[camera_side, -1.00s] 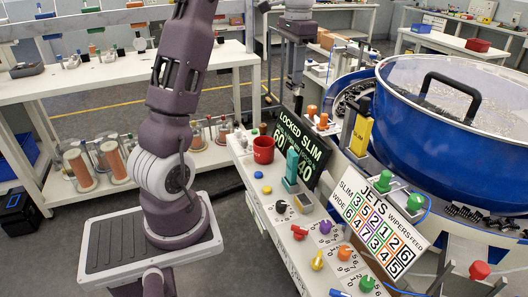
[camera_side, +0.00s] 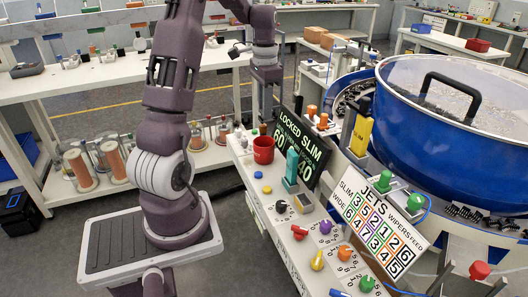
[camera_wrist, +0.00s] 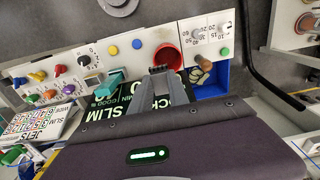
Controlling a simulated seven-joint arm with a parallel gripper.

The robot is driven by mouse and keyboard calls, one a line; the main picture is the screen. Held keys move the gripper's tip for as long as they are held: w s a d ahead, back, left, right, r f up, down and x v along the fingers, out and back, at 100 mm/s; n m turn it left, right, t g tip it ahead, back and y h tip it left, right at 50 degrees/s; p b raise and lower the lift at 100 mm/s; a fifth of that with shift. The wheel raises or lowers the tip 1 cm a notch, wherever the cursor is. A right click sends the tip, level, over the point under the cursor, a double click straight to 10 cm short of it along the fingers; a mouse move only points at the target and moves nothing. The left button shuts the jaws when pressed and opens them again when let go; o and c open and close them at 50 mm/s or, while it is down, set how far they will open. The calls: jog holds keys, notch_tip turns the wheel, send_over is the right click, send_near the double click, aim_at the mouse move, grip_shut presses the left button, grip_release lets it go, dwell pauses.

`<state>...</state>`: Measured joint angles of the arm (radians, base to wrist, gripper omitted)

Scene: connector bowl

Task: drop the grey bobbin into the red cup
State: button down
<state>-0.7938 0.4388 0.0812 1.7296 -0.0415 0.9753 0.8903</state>
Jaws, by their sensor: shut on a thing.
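The red cup (camera_side: 263,150) stands upright on the front panel, left of the black sign in the side view. In the wrist view its open mouth (camera_wrist: 168,57) shows just beyond the fingertips. My gripper (camera_side: 264,122) points down above the cup in the side view. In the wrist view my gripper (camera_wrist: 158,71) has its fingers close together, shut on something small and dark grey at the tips. This fits the grey bobbin, but its shape is mostly hidden by the fingers.
A black "LOCKED SLIM" sign (camera_side: 302,146) and a teal block (camera_side: 292,167) stand right of the cup. A blue bin (camera_wrist: 211,82) with a brown-topped piece sits beside the cup in the wrist view. Several coloured knobs line the panel. The big blue bowl (camera_side: 440,130) is further right.

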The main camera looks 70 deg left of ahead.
jog(key=shift+f, duration=1.9)
jog(key=c, duration=1.2)
grip_release()
notch_tip(320, 180, up, 7)
jog(key=shift+r, duration=0.1)
